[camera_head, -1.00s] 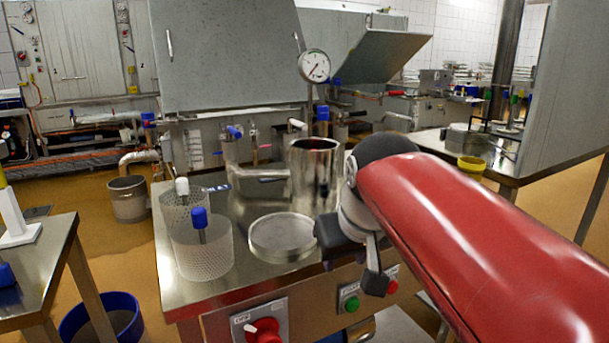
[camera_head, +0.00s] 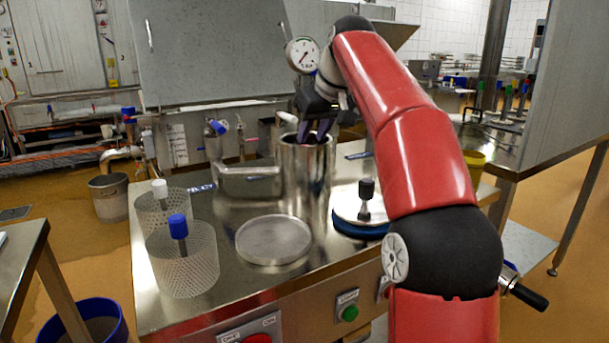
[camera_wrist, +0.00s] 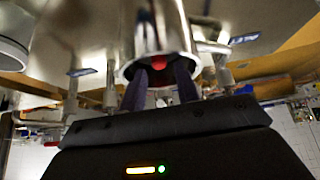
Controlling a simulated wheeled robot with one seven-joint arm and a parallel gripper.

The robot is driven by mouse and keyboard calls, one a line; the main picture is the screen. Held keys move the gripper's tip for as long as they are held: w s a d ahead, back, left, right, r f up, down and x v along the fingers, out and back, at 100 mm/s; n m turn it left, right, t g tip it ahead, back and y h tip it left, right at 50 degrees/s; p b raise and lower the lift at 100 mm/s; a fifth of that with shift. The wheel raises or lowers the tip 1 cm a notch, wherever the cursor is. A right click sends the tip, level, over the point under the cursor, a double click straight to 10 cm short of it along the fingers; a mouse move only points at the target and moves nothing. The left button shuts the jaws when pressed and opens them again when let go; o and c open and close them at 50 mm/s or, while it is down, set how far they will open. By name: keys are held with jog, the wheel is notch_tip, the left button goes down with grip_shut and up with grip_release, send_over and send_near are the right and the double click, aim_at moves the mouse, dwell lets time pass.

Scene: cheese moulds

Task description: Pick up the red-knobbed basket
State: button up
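A red knob (camera_wrist: 158,64) shows in the wrist view inside a tall steel cylinder (camera_wrist: 150,28). The basket below the knob is hidden by the cylinder wall. The same cylinder stands upright on the steel table in the head view (camera_head: 304,172), where the red knob cannot be seen. My gripper (camera_head: 314,136) is over the cylinder's mouth, its two dark fingers pointing down at the opening. In the wrist view my gripper (camera_wrist: 161,78) has its fingers apart, reaching toward the knob, which lies between and beyond them. I cannot tell whether they touch it.
A blue-knobbed basket (camera_head: 185,265) and a white-knobbed basket (camera_head: 150,215) stand left on the table. A round, shallow dish (camera_head: 273,240) lies in front of the cylinder. A dark-knobbed disc (camera_head: 350,207) lies to its right. A gauge (camera_head: 303,54) rises behind the cylinder.

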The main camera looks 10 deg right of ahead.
jog(key=b+x, duration=0.1)
jog(key=x, duration=0.6)
jog(key=shift+w, duration=0.25)
jog(key=shift+d, duration=0.1)
jog(key=shift+c, duration=0.4)
grip_shut()
jog(key=shift+r, duration=0.1)
